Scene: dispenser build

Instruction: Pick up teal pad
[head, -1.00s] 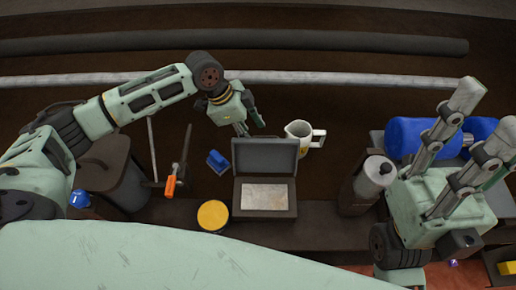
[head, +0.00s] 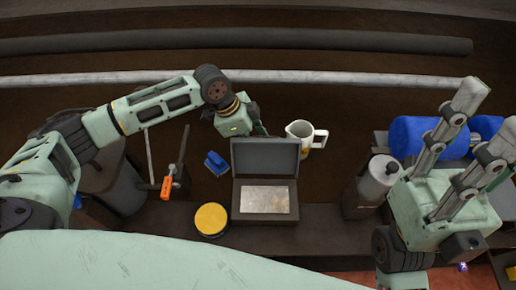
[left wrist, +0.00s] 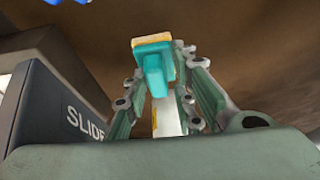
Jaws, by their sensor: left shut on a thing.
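The teal pad (left wrist: 154,68) shows in the left wrist view, with a tan layer along its far end. It sits between the fingers of my left gripper (left wrist: 178,75), which is shut on it. In the head view my left gripper (head: 260,130) is behind the raised lid of a dark case, and the lid hides its fingertips and the pad. My right gripper (head: 491,111) is at the right, fingers spread apart, with nothing seen between them.
The open case (head: 264,218) stands in front of my left gripper; its lid, marked "SLIDE", is close in the left wrist view (left wrist: 60,110). A white mug (head: 302,133) is close on the right, a blue brush-like block (head: 215,163) on the left. A yellow-topped can (head: 211,219) stands nearer.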

